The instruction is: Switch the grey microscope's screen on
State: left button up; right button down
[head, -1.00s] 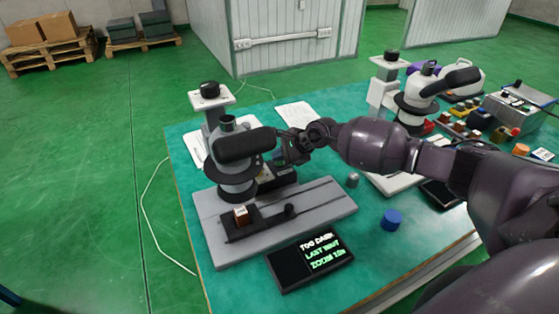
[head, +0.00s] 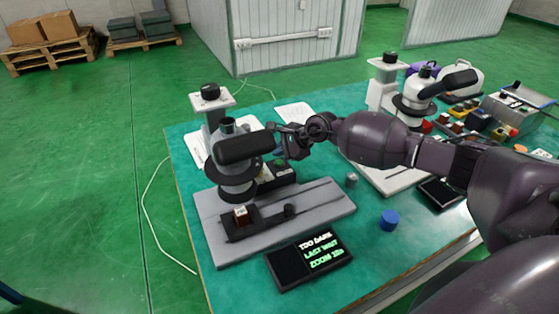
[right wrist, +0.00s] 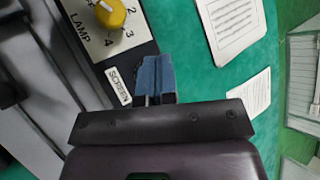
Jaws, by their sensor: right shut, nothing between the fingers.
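The grey microscope (head: 240,150) stands on its grey base at the table's left. Its small black screen (head: 310,258) lies in front, lit with white and green text: a "too dark" line, a "last" line and a zoom line. A dark control box (head: 277,177) sits behind the microscope's stage. In the right wrist view it shows a yellow lamp knob (right wrist: 110,13) and a label (right wrist: 118,86) reading SCREEN. My right gripper (right wrist: 155,75) is shut and empty beside that label; any switch there is hidden. In the head view the right gripper (head: 278,133) is above the box. My left gripper is out of view.
A white microscope (head: 415,100) stands further right, with a dark screen (head: 440,193) in front. A blue cap (head: 389,220) and a small grey knob-like piece (head: 351,180) lie on the green table between. Paper sheets (head: 295,113) lie behind.

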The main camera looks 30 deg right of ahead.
aim_at(280, 163)
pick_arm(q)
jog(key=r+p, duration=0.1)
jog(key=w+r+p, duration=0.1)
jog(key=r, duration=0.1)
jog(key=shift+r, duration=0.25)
pick_arm(e)
notch_tip(280, 163, up, 6)
jog(key=shift+f, duration=0.25)
